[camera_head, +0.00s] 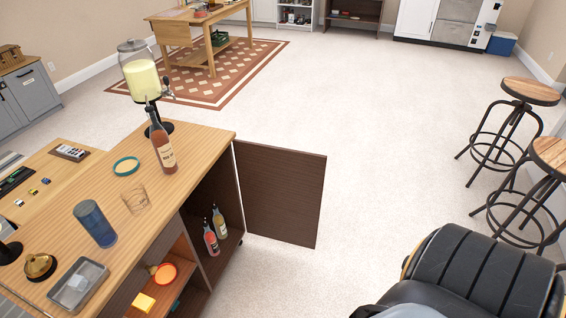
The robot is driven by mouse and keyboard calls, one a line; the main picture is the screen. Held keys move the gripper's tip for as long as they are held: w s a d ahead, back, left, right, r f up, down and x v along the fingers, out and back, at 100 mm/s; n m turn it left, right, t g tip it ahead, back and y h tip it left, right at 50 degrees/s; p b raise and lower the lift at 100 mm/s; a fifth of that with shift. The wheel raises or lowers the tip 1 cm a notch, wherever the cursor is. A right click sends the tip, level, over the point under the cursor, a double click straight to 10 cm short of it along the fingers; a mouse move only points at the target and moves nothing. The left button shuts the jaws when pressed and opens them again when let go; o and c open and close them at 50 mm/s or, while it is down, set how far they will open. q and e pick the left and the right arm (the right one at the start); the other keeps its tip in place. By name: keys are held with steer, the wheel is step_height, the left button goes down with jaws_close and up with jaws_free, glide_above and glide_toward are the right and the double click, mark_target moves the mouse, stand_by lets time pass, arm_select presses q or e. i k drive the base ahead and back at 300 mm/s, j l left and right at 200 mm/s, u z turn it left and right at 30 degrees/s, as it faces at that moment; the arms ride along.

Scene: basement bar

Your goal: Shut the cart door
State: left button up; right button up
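The cart (190,150) stands at the left, with a light wooden top and an open-fronted side. Its dark brown door (280,194) is swung wide open and sticks out to the right from the cart's far end. The door's hinge edge is by the cart's far corner, and its free edge is over the open floor. Inside the opening, a red bottle (211,238) and a yellowish bottle (220,222) stand in the compartment near the door. Neither of my grippers shows in the head view.
On the cart top stand a drink dispenser (142,72), a bottle (161,142), a blue cup (94,222), a glass (136,199) and a metal tray (78,285). Bar stools (508,112) stand at the right. The pale floor (390,130) beyond and right of the door is clear.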

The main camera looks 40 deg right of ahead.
mark_target(281, 189)
steer(key=l+u, duration=0.2)
steer(key=u, duration=1.6)
steer(key=k+l, duration=0.25)
steer(key=l, duration=0.4)
steer(key=k+l, duration=0.3)
steer(key=l, duration=0.35)
steer(key=k+l, duration=0.25)
steer(key=l, duration=0.35)
steer(key=k+l+u, duration=0.1)
steer(key=k+l, duration=0.15)
steer(key=l, duration=0.4)
steer(key=k+l, duration=0.3)
steer(key=l, duration=0.35)
steer(key=k+l, duration=0.3)
steer(key=l, duration=0.3)
steer(key=k+l, duration=0.25)
steer(key=l, duration=0.35)
steer(key=k+l, duration=0.3)
steer(key=l, duration=0.35)
steer(key=u, duration=0.05)
